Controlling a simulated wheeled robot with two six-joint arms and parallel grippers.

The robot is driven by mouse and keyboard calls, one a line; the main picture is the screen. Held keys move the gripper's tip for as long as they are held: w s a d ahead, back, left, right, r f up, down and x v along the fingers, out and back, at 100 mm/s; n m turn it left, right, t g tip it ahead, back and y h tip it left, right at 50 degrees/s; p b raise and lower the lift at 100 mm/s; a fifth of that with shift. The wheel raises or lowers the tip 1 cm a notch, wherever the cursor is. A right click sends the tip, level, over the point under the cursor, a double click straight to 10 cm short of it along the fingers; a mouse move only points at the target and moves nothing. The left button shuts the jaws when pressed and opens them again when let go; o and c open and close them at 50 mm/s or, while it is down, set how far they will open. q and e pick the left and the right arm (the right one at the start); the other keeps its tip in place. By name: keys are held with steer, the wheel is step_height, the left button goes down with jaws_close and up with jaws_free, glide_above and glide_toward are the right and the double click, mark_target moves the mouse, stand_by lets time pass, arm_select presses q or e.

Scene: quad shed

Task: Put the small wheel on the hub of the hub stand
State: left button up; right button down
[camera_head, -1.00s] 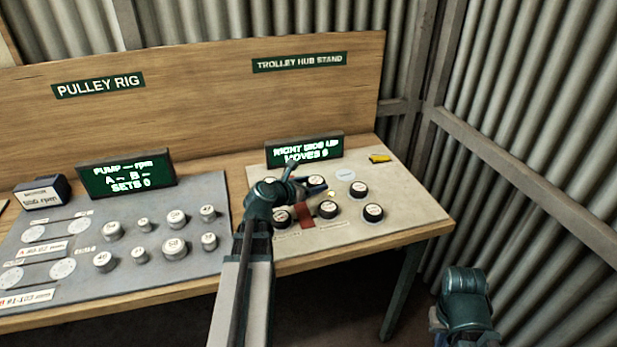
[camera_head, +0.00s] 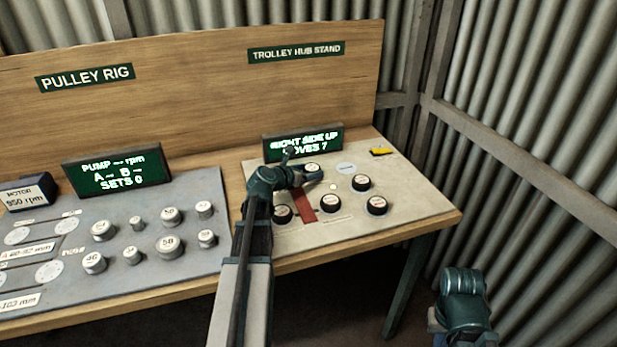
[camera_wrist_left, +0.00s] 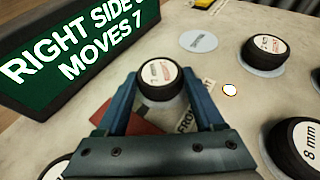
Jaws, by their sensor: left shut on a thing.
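My left gripper (camera_head: 308,176) is shut on a small dark wheel with a white labelled face (camera_head: 314,168), over the pale board of the hub stand (camera_head: 410,212). In the left wrist view the wheel (camera_wrist_left: 161,84) sits between the two blue fingers (camera_wrist_left: 163,100), face up. A small round white peg-like spot (camera_wrist_left: 230,90), perhaps the hub, shows to the right of the fingers, apart from the wheel. I cannot tell the gap between wheel and board. My right gripper is out of view; only part of my right arm shows.
Several other dark wheels (camera_head: 361,182) stand on the board, right and front of the gripper. A flat grey disc (camera_head: 346,167) is bare. The stand's display (camera_head: 303,143) is close behind the gripper and reads "MOVES 7". A red strip (camera_head: 304,204) lies below the gripper.

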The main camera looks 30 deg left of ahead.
arm_select(q)
steer(key=shift+f, duration=0.15)
steer(key=o, duration=1.4)
